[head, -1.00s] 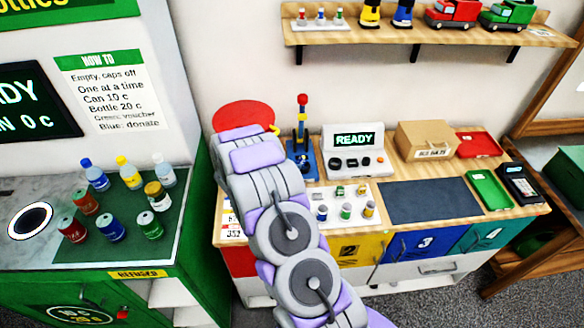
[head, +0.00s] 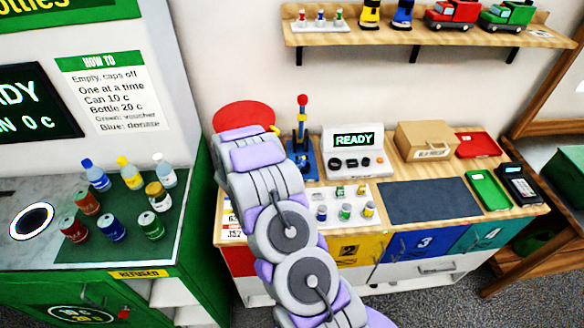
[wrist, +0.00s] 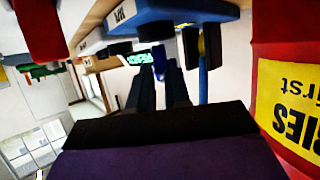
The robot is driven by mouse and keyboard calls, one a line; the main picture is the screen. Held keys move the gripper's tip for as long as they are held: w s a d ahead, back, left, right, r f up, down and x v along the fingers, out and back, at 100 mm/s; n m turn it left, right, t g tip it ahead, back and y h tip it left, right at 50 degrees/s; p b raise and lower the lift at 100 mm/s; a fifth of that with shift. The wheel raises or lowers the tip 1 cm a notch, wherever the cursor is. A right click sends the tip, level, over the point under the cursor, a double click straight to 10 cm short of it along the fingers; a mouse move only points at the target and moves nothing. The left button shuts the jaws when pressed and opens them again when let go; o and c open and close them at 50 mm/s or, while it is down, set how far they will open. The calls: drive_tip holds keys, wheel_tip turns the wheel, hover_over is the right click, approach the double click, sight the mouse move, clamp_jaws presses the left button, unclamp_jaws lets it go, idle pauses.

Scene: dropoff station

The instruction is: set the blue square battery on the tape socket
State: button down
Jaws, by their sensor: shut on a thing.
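My gripper (wrist: 156,78) shows in the wrist view, with its two dark fingers reaching away from the camera. It is shut on a small blue piece, which I take to be the blue square battery (wrist: 159,62), showing between the fingertips. In the head view my arm hides the gripper and battery. A blue stand (head: 303,160) with a red-topped post stands just right of my arm's end; its blue base (wrist: 185,9) shows inverted in the wrist view, near a partly readable label that seems to say TAPE. I cannot make out the socket itself.
A red round container (head: 243,115) stands behind my arm; its yellow label (wrist: 290,105) fills the wrist view's right side. A READY tester (head: 352,165), a tray of small batteries (head: 345,190), a cardboard box (head: 425,140) and a bare dark mat (head: 430,202) lie to the right.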

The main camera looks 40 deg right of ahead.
drive_tip(key=shift+f, duration=0.75)
drive_tip(key=c, duration=1.4)
unclamp_jaws()
drive_tip(key=shift+o, duration=0.2)
drive_tip(key=p+v, duration=0.3)
drive_tip(key=v, duration=0.8)
